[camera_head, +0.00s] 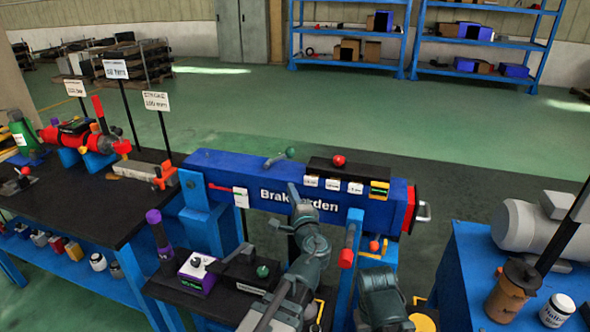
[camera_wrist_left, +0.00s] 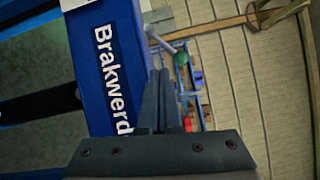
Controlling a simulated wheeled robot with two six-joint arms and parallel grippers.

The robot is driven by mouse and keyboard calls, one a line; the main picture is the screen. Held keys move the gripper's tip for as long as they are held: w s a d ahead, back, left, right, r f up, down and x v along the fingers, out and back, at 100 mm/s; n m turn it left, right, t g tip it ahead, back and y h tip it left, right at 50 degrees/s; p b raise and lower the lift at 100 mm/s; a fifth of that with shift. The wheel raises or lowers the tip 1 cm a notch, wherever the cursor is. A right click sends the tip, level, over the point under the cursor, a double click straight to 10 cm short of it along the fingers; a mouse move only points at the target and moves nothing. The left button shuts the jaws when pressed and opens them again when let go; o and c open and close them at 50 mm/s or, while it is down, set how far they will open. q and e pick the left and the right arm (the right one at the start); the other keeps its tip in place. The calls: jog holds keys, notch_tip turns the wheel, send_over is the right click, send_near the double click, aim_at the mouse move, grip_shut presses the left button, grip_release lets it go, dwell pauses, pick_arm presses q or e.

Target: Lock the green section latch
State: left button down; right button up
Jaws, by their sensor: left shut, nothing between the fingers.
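A latch lever with a green knob (camera_head: 289,152) stands on the top edge of the long blue boom (camera_head: 230,165), left of a black box. In the left wrist view a greenish lever end (camera_wrist_left: 180,46) sticks out past the boom's edge (camera_wrist_left: 120,60). My left gripper (camera_head: 293,188) is shut and empty in front of the boom's lettered face, below and apart from the lever. Its closed fingers (camera_wrist_left: 157,100) overlap the boom edge in the wrist view. My right gripper's fingers do not show.
A black box with a red ball knob (camera_head: 339,160) sits on the boom, right of the lever. A smaller bench (camera_head: 205,307) with a purple block and green knob stands in front. A workbench (camera_head: 110,215) is left, and a blue table (camera_head: 460,265) with a motor is right.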

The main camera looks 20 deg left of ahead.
aim_at(281, 157)
pick_arm(q)
jog(key=shift+w+d+r+m+t+h+b, duration=0.2)
jog(key=shift+w+d+m+t+h, duration=0.3)
jog(key=shift+m, duration=0.55)
jog(key=shift+w+d+r+m+t+h+b, duration=0.2)
jog(key=shift+m+t+h, duration=0.35)
jog(key=shift+m, duration=0.55)
jog(key=shift+w+d+r+m+t+h+b, duration=0.25)
jog(key=shift+w+m+t+h, duration=0.25)
jog(key=shift+m, duration=0.55)
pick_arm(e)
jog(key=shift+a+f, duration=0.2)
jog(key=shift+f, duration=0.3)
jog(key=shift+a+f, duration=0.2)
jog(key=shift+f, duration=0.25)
pick_arm(q)
jog(key=p+x, duration=0.2)
jog(key=x, duration=0.8)
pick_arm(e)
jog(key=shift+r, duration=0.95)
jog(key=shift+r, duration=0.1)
